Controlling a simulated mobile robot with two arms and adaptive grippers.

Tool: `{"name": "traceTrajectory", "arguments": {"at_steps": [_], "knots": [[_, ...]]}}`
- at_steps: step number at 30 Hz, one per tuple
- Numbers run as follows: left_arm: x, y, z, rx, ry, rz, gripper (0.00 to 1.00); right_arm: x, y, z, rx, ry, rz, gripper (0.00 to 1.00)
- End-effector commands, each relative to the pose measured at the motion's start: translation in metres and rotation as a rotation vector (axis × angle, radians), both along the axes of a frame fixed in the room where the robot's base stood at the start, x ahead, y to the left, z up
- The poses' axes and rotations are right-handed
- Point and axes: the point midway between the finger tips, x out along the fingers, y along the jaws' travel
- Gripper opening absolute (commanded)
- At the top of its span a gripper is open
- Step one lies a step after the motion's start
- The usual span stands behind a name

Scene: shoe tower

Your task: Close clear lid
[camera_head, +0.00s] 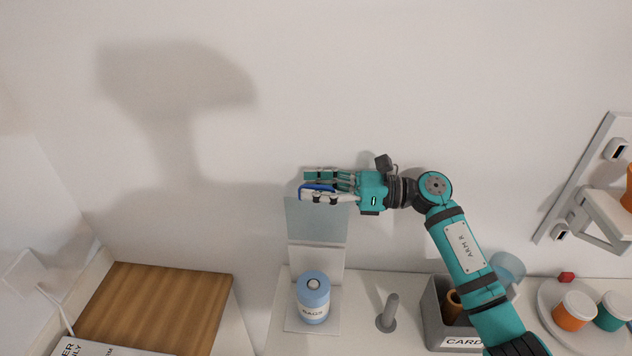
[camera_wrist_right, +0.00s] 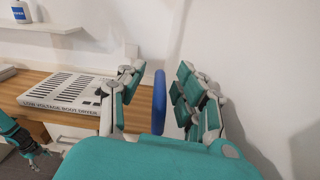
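A clear, greyish lid panel (camera_head: 318,222) stands raised against the wall, above and behind a blue jar labelled BAGS (camera_head: 313,298). A blue edge or grip piece (camera_head: 318,187) shows at the top of the panel; I cannot tell if it is fixed to it. My right gripper (camera_head: 322,185) reaches in from the right, with its fingers either side of the blue piece. In the right wrist view, the blue piece (camera_wrist_right: 159,100) stands between the spread fingers, with gaps visible. Part of my left arm (camera_wrist_right: 25,140) shows at lower left there; its finger state is unclear.
A grey peg (camera_head: 388,313) and a grey box labelled CARD (camera_head: 437,318) stand right of the jar. A plate (camera_head: 547,296) holds orange and teal pots. The wall is close behind.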

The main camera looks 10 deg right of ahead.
Motion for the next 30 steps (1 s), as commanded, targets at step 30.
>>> {"name": "traceTrajectory", "arguments": {"at_steps": [30], "knots": [[-0.0004, 0.0002, -0.0061, 0.000, 0.001, 0.000, 0.66, -0.0029, 0.0007, -0.0030, -0.003, -0.010, 0.002, 0.00]]}}
